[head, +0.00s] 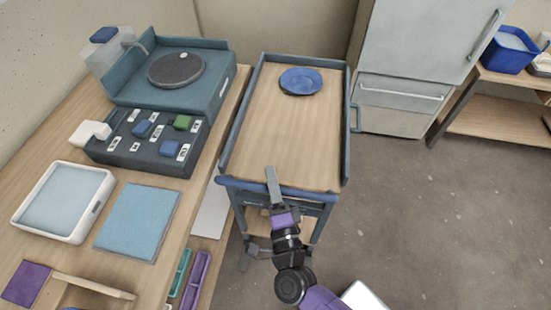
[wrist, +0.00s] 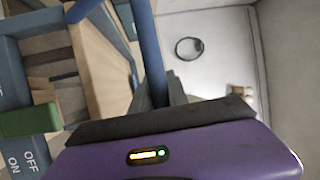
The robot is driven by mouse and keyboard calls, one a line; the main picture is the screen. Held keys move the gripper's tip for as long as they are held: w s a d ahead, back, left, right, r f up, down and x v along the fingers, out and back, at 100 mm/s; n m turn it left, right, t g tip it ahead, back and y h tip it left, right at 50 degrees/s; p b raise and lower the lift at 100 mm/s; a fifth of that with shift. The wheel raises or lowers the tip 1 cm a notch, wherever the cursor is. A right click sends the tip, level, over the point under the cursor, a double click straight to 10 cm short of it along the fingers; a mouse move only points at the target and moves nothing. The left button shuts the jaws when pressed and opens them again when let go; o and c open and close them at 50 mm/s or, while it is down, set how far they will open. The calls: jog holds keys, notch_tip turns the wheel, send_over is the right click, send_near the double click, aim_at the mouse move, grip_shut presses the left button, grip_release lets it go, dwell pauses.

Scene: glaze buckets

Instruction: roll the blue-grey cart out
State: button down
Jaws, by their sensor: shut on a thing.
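The blue-grey cart (head: 262,125) stands in the middle of the head view, with a wooden top inside a raised rim and a lower wooden shelf. Its blue push handle (head: 318,195) runs along the near end. A blue plate (head: 301,81) sits on the top towards the far end. My gripper (head: 273,184) is at the near end, shut on the handle near its middle. In the wrist view the blue handle bar (wrist: 147,45) runs down between the dark fingers (wrist: 157,95); the exact contact is partly hidden.
A wooden workbench (head: 222,120) stands close along the cart's left side, holding a wheel unit, a switch panel and trays. A grey cabinet (head: 410,50) stands behind right. A shelf (head: 500,118) with a blue tub is far right. Floor (head: 430,220) to the right is clear.

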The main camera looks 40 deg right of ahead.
jog(key=shift+s+a+f, duration=0.1)
jog(key=shift+s+a, duration=0.65)
jog(key=shift+a, duration=0.15)
jog(key=c, duration=1.3)
grip_release()
jog(key=b+v, duration=0.1)
jog(key=v, duration=0.6)
jog(key=shift+s+a+b, duration=0.2)
jog(key=shift+s+b, duration=0.1)
jog(key=shift+f, duration=0.1)
